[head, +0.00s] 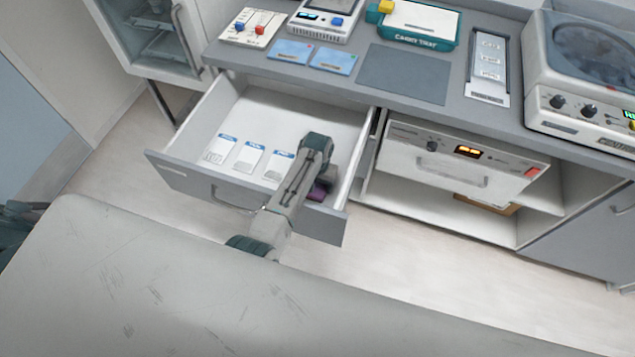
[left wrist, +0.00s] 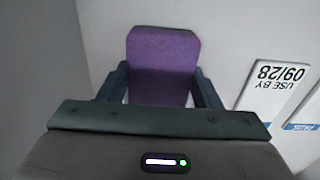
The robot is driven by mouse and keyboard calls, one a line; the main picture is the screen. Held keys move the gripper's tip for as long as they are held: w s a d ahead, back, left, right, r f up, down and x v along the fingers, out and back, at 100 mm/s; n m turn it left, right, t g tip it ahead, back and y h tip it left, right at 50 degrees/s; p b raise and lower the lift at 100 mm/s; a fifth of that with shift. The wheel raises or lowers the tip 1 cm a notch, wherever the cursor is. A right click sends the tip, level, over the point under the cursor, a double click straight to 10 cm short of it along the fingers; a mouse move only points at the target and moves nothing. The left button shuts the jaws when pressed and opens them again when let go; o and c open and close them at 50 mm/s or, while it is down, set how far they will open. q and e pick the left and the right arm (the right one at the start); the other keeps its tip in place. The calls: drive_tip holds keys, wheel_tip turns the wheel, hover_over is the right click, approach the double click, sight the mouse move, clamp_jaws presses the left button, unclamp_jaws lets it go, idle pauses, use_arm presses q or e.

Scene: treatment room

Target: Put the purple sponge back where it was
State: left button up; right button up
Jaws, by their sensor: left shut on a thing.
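The purple sponge (head: 318,191) is in the right front part of the open drawer (head: 180,178), partly hidden by my left arm. In the left wrist view the sponge (left wrist: 163,65) stands between the two dark fingers of my left gripper (left wrist: 160,88), which is shut on it. The drawer's floor and a wall show around it. Whether the sponge touches the drawer floor I cannot tell. My right gripper is not in view.
Several white packets (head: 249,158) with blue ends lie left of my arm in the drawer; one packet (left wrist: 274,84) reads "USE BY 09/28". The counter above holds a yellow block on a carry tray (head: 418,26), blue cards and a grey mat (head: 404,73). A grey padded surface (head: 180,290) fills the front.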

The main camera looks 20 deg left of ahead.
sight(317, 185)
use_arm(q)
drive_tip(key=o, duration=0.9)
wheel_tip(317, 185, up, 12)
drive_tip(key=shift+r+b, duration=0.1)
drive_tip(key=shift+b, duration=0.35)
